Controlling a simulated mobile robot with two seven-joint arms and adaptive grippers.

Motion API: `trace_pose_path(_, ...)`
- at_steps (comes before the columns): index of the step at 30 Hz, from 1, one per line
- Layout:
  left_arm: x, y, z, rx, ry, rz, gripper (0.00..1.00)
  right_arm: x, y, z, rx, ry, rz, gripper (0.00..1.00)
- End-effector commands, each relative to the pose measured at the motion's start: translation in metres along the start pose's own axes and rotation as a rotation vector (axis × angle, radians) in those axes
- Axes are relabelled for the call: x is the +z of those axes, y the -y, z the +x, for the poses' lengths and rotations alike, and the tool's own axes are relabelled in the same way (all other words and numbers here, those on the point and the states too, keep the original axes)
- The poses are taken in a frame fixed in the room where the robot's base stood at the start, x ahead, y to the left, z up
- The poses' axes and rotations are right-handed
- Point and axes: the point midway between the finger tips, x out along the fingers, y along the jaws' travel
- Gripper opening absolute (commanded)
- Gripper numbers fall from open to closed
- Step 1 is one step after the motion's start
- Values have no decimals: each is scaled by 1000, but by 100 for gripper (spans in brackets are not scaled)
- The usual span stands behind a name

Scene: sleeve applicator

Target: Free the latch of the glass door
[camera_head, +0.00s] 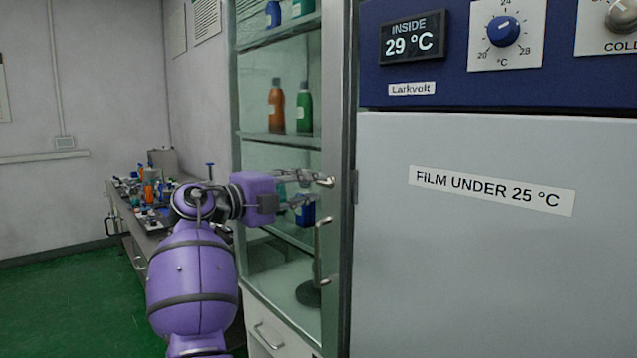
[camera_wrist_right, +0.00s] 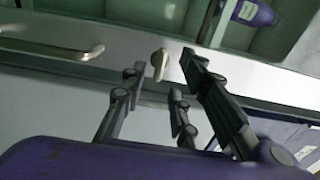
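The glass door (camera_head: 283,158) of the tall cabinet appears shut in the head view. Its latch (camera_head: 327,182) is a small metal lever on the right door frame, above a vertical bar handle (camera_head: 318,245). In the right wrist view the latch (camera_wrist_right: 159,65) shows between my fingertips, with the bar handle (camera_wrist_right: 60,49) to the left. My right gripper (camera_head: 312,188) is open at the latch, one finger on each side. In the wrist view there are gaps between the fingers (camera_wrist_right: 161,72) and the latch; contact cannot be told. My left gripper is out of view.
Bottles, orange (camera_head: 276,106) and green (camera_head: 304,108) among them, stand on shelves behind the glass. A large grey cabinet (camera_head: 480,260) with a blue control panel stands close on the right. A cluttered bench (camera_head: 150,218) is at the left; green floor is clear there.

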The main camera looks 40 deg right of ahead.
Motion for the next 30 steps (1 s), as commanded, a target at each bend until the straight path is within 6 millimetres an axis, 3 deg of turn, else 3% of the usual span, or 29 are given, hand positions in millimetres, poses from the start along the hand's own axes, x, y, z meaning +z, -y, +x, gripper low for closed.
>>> trace_pose_path(6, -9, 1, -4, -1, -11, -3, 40, 0, 2, 28, 0, 1, 0, 28)
trace_pose_path(17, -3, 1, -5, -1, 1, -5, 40, 0, -1, 35, 0, 2, -2, 28)
trace_pose_path(24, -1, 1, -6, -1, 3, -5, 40, 0, -1, 35, 0, 2, -2, 0)
trace_pose_path(30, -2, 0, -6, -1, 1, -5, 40, 0, -1, 35, 0, 2, -3, 0)
